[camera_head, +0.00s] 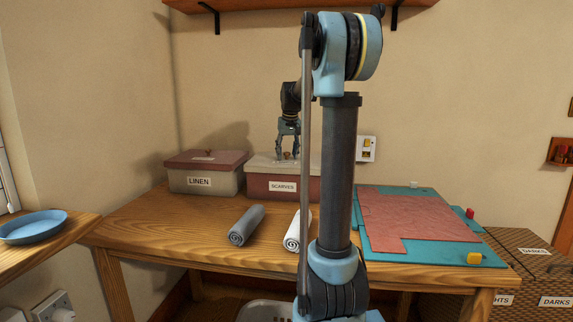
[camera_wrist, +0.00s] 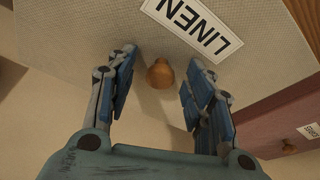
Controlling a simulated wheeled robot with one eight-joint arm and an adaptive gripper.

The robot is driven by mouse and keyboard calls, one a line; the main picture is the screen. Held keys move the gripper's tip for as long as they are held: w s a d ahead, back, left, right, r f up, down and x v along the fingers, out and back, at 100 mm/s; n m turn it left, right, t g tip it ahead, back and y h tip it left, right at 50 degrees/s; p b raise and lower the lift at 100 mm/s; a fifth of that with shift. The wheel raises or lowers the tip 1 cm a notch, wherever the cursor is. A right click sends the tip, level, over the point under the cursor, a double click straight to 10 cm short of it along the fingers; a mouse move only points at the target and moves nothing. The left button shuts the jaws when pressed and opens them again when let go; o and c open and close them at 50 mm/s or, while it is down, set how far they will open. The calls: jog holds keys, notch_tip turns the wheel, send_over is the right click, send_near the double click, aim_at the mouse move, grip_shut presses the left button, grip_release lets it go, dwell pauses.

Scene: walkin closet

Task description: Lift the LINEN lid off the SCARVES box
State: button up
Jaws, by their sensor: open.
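The SCARVES box (camera_head: 258,191) is dull red and stands at the back of the wooden table, partly hidden by my arm. On it lies the cream LINEN lid (camera_head: 261,164), whose label and round wooden knob (camera_wrist: 160,74) show in the wrist view. My gripper (camera_head: 288,152) points down over this lid. In the wrist view my gripper (camera_wrist: 161,64) is open, with one finger on each side of the knob and a gap on both sides. Nothing is held.
Left of it stands the cream LINEN box (camera_head: 228,183) with a red lid (camera_head: 207,158) labelled SCARVES. Grey (camera_head: 246,226) and white (camera_head: 292,232) rolled cloths lie in front. A teal mat (camera_head: 490,252) with a red sheet lies right. A shelf (camera_head: 270,12) hangs above.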

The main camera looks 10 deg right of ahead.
grip_shut()
jog(key=shift+r, duration=0.15)
